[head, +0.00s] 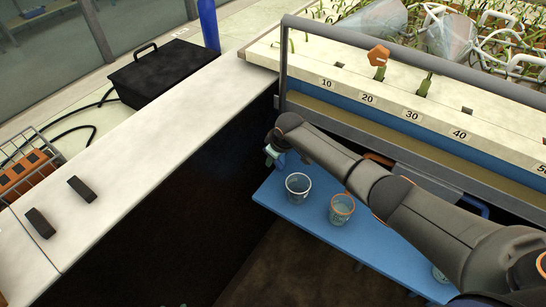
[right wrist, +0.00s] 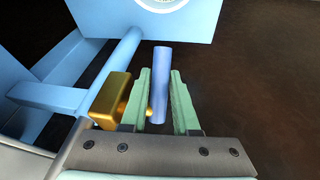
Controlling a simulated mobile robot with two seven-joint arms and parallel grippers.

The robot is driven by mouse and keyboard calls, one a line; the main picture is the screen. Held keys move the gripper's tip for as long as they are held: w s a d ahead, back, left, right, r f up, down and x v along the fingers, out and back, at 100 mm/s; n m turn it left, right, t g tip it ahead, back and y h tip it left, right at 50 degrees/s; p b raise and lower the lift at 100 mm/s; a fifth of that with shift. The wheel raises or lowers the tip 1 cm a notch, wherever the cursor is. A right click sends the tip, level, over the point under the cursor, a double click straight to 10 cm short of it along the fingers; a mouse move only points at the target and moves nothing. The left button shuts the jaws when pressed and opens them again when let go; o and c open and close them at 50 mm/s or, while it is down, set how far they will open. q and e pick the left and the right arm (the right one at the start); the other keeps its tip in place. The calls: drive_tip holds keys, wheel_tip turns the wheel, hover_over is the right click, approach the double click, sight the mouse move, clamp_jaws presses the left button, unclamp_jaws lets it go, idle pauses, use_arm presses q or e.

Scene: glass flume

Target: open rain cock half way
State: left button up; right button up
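My right gripper (head: 271,156) is beside the front left corner of the flume, left of the blue bench. In the right wrist view its two green fingers (right wrist: 161,92) stand on either side of a lavender-blue rod (right wrist: 161,80), which may be the cock's handle. A brass block (right wrist: 110,99) sits just left of the fingers and seems joined to the rod by a brass piece. The fingers are close to the rod, but I cannot tell whether they press on it. In the head view the cock is hidden by my arm and gripper. My left gripper is out of view.
A blue bench (head: 319,224) holds a clear cup (head: 298,186) and an orange-rimmed cup (head: 342,209). The numbered flume edge (head: 345,95) runs above my arm. An orange hexagonal tag (head: 379,55) stands on it. A white counter (head: 150,120) lies left.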

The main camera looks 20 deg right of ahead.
drive_tip(key=shift+o, duration=0.4)
drive_tip(key=shift+r, duration=0.25)
drive_tip(key=p+v, duration=0.2)
drive_tip(key=v, duration=1)
drive_tip(key=shift+s, duration=0.1)
